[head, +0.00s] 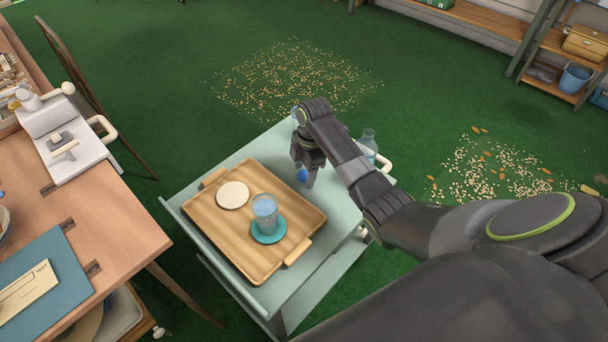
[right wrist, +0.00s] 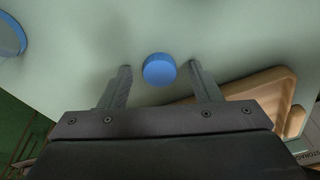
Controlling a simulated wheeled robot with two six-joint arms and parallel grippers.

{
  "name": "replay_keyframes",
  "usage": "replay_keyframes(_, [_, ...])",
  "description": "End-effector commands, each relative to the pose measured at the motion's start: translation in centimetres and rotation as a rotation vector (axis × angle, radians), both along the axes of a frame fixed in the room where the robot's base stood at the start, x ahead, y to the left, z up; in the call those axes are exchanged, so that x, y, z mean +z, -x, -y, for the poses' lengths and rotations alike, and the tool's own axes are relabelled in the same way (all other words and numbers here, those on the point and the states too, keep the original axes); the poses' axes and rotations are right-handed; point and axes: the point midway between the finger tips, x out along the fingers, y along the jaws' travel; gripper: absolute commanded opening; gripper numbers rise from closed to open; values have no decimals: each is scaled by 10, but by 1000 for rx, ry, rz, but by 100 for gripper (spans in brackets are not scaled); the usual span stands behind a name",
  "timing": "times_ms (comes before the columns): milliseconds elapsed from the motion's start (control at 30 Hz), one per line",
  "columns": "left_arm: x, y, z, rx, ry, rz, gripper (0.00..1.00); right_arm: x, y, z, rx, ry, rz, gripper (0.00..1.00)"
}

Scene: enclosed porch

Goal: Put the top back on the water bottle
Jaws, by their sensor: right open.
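The blue bottle top (right wrist: 159,70) lies on the pale green cart top, between the open fingertips of my right gripper (right wrist: 160,78). In the head view the top (head: 303,174) shows as a small blue spot below the right gripper (head: 308,176), which points down at the cart. A clear, bluish bottle (head: 368,142) stands at the cart's far right side, partly hidden behind my right arm. My left gripper is not in view.
On the cart (head: 335,205), a wooden tray (head: 225,232) holds a glass of water (head: 265,212) on a teal coaster (head: 268,234) and a round pale disc (head: 233,195). A wooden desk (head: 110,225) stands at left. Scattered bits (head: 295,80) lie on the green floor.

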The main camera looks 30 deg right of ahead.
Motion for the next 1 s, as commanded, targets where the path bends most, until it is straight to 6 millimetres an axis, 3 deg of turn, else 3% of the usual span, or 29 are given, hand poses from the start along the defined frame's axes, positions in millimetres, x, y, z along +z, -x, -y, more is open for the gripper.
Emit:
replay_keyframes(67, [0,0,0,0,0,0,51,0,0,0,0,0,0,57])
replay_keyframes(433, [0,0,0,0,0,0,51,0,0,0,0,0,0,10])
replay_keyframes(800, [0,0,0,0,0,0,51,1,0,0,0,0,0,9])
replay_keyframes(1000, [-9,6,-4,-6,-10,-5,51,21,-1,1,0,1,3,9])
